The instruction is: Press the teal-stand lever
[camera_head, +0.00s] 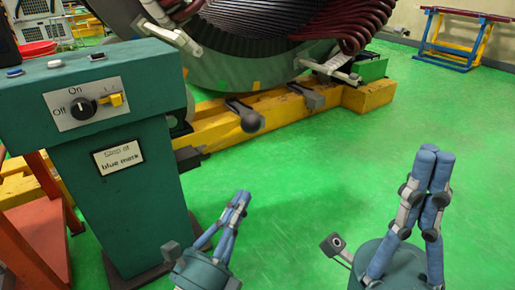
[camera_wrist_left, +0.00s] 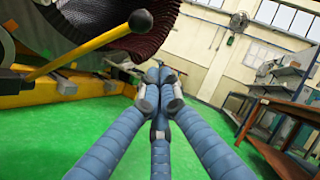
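The teal stand (camera_head: 130,215) stands at the left in the head view, with a sign reading "blue mark".
A large stator with dark red windings (camera_head: 270,30) rests behind on a yellow beam (camera_head: 345,97). An orange frame (camera_head: 35,235) is left of the stand. Green floor (camera_head: 310,170) is clear between my grippers.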

